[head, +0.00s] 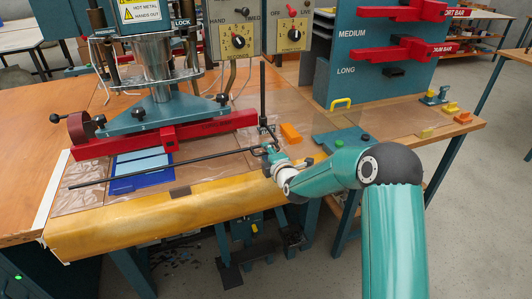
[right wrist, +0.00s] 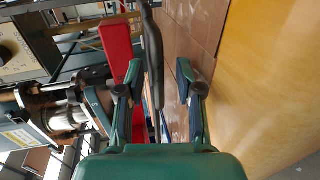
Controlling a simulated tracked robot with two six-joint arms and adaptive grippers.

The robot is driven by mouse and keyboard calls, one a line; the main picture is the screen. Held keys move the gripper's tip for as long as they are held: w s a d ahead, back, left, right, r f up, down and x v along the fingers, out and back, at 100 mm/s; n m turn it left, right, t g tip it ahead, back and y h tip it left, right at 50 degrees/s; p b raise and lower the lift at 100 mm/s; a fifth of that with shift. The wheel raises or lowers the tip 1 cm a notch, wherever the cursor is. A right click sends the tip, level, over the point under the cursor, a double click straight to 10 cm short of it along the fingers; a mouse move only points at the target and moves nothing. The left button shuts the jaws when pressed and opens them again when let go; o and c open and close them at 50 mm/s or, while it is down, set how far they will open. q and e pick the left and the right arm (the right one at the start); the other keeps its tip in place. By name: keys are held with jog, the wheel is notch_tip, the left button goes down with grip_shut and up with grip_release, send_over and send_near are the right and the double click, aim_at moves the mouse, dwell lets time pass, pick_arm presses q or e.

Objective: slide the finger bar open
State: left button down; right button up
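The finger bar (head: 200,159) is a long thin black rod across the front of the welding press, above the table's front part. Near its right end a black upright piece (head: 263,92) rises. My right gripper (head: 268,150) is at the bar's right end. In the right wrist view the dark bar (right wrist: 153,60) passes between the two spread fingers of the right gripper (right wrist: 160,78), closer to the left finger, with a clear gap to the right finger. My left gripper is not in view.
A red bar (head: 190,131) sits under the press head, behind the rod. Blue sheets (head: 142,184) lie below the rod. An orange block (head: 291,133) lies right of the press. A rack (head: 385,70) holds red bars. The yellow front edge (head: 120,222) is clear.

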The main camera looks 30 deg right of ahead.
jog(key=shift+w, duration=0.2)
grip_shut()
jog(key=shift+f, duration=0.1)
